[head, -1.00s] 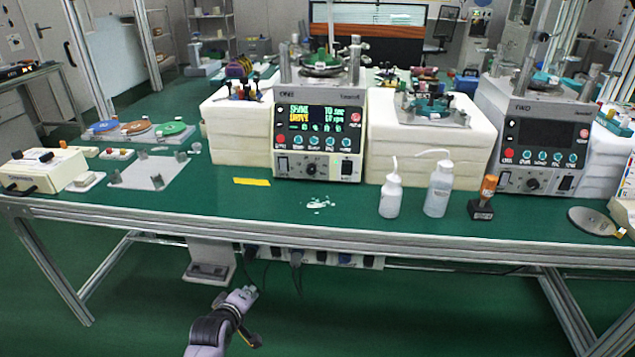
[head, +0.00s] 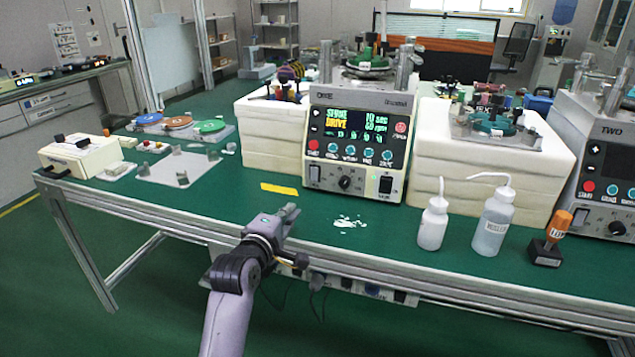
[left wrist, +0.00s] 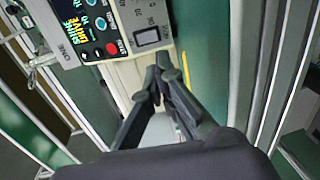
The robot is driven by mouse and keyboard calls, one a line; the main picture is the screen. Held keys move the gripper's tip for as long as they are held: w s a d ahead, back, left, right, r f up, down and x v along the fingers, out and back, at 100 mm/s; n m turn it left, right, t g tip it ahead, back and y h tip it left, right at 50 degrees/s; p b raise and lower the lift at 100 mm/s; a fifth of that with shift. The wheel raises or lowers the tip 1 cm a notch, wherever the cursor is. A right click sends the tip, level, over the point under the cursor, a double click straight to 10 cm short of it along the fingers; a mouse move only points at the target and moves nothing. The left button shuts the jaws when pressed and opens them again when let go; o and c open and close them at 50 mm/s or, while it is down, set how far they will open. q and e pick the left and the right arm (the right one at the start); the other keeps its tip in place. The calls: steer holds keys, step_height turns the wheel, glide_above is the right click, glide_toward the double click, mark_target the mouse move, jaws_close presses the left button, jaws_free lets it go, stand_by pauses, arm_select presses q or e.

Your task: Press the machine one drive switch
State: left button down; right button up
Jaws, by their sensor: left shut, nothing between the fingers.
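I cannot read which one is the drive switch. My left gripper (head: 288,213) is shut and empty, over the bench's front edge, apart from the panel. In the left wrist view the shut fingers (left wrist: 160,72) point towards the panel, near the left rocker switch (left wrist: 147,37). My right gripper is not in view.
A yellow strip (head: 280,189) and a white spill (head: 348,222) lie before machine one. Machine two (head: 608,165) is at the right edge. A metal plate (head: 180,168) lies left.

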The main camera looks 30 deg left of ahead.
mark_target(314, 181)
arm_select(q)
steer(key=shift+w+r, duration=0.15)
steer(key=shift+w, duration=0.2)
steer(key=shift+s+r, duration=0.1)
steer(key=shift+s, duration=0.1)
steer(key=b+x, duration=0.2)
steer(key=x, duration=1.1)
steer(key=shift+w+a, duration=0.1)
steer(key=shift+w+a+b, duration=0.15)
steer(key=shift+w+b, duration=0.15)
steer(key=shift+w, duration=0.1)
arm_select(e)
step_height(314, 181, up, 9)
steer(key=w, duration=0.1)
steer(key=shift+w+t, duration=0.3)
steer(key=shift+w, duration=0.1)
